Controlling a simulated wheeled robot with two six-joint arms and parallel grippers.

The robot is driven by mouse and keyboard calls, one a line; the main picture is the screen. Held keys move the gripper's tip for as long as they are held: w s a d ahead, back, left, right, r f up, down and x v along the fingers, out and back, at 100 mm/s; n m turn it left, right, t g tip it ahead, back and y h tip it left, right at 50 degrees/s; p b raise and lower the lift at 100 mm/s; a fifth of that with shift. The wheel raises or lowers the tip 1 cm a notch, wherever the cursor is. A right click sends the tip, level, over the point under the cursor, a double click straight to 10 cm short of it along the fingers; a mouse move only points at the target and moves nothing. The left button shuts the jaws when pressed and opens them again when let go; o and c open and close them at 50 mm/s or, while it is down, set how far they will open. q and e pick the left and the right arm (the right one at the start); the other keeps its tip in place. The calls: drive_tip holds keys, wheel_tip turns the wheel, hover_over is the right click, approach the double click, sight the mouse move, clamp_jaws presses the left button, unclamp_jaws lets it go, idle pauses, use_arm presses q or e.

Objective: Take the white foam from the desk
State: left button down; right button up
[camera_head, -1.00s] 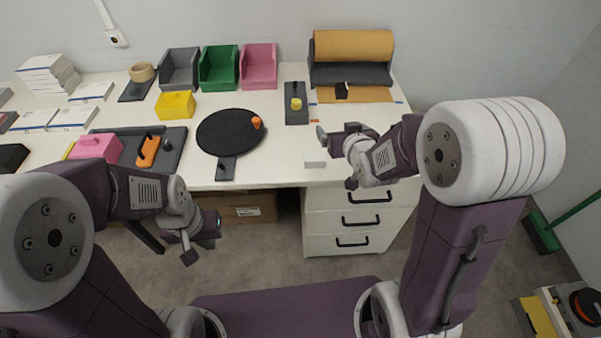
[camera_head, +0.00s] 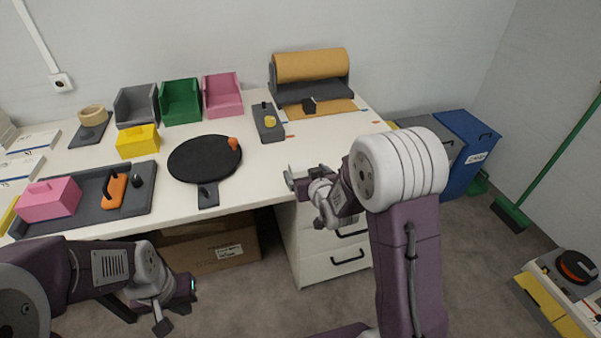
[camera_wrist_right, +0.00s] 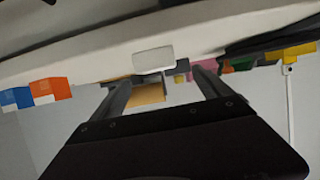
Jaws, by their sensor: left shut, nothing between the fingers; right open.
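The white foam is a small pale block. In the right wrist view the foam (camera_wrist_right: 153,60) lies ahead, between the lines of the two fingers, against the white desk (camera_wrist_right: 90,62). In the head view it is largely hidden by the right gripper at the desk's front edge. My right gripper (camera_head: 308,178) is open beside the foam, and its two fingers show apart in the wrist view (camera_wrist_right: 160,82). I cannot tell whether they touch the foam. My left gripper (camera_head: 178,306) is shut and empty, low in front of the desk.
A round black board (camera_head: 203,158) lies left of the right gripper. A dark tray (camera_head: 90,212) with a pink block is further left. A brown paper roll (camera_head: 310,64) and open bins (camera_head: 180,102) stand at the back. Blue and grey containers (camera_head: 466,145) stand right of the desk.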

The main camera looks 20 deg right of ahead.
sight(301, 166)
drive_tip(key=x, duration=0.7)
drive_tip(key=shift+s+d+f+b, duration=0.1)
drive_tip(key=shift+d+b, duration=0.2)
drive_tip(key=shift+b, duration=0.05)
drive_tip(key=shift+s, duration=0.1)
drive_tip(key=c, duration=1.4)
